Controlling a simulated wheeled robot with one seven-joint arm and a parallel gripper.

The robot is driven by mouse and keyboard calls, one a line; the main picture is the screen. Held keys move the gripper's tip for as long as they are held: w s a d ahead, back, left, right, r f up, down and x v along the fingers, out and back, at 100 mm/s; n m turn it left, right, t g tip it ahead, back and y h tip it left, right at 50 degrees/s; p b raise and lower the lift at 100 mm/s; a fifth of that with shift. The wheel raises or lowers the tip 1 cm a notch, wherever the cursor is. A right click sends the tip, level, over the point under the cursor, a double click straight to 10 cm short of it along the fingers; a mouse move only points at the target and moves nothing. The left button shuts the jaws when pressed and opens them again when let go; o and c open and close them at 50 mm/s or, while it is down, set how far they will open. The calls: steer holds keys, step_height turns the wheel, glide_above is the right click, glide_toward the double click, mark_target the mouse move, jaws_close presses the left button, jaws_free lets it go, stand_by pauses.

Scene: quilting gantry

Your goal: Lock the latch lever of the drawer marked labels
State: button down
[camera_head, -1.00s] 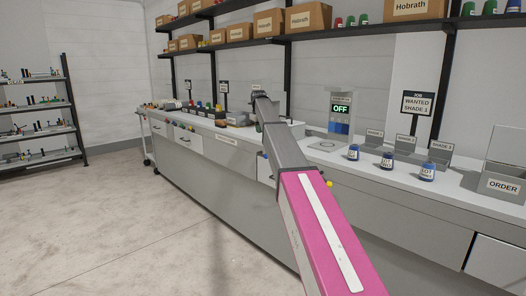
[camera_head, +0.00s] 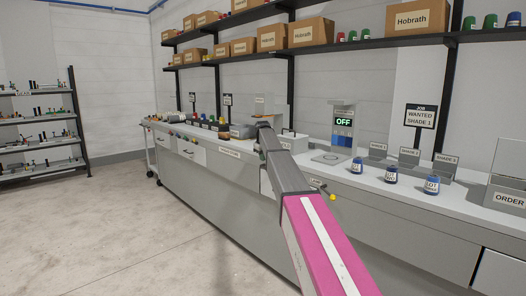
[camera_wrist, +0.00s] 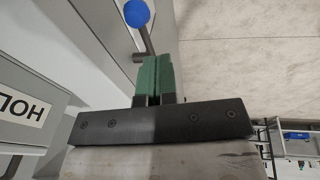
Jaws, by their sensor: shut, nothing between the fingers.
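A drawer front with a partly hidden label (camera_head: 315,183) that seems to start with "LA" shows right of my arm in the head view. A lever with a yellow knob (camera_head: 332,197) sticks out beside it. I cannot tell its latch position. In the wrist view, my gripper (camera_wrist: 157,62) has its green fingers together, with nothing between them. A lever with a blue knob (camera_wrist: 137,13) on a dark stem is just beyond the fingertips. I cannot tell whether they touch. In the head view my arm hides the gripper.
A sign reading "HOL" (camera_wrist: 22,108) is close on the left in the wrist view. Blue jars (camera_head: 391,175) and a box marked ORDER (camera_head: 509,199) stand on the counter. Shelves with boxes (camera_head: 312,32) hang above. The floor (camera_head: 170,230) is clear to the left.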

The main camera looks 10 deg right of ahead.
steer(key=shift+w+d+f, duration=0.1)
steer(key=shift+d+f, duration=0.3)
steer(key=shift+f, duration=0.25)
steer(key=shift+s+d+f, duration=0.1)
steer(key=shift+d+f, duration=0.25)
steer(key=shift+f, duration=0.3)
steer(key=shift+w+d+f, duration=0.1)
steer(key=shift+d+f, duration=0.3)
steer(key=shift+f, duration=0.25)
step_height(320, 180, down, 11)
steer(key=w+a+m+t+y, duration=0.1)
steer(key=w+t+y, duration=0.1)
steer(key=t+y, duration=0.3)
steer(key=shift+w+a+t+y, duration=0.2)
steer(key=shift+a+t+y, duration=0.15)
steer(key=shift+t, duration=1.45)
steer(key=shift+w+a, duration=0.1)
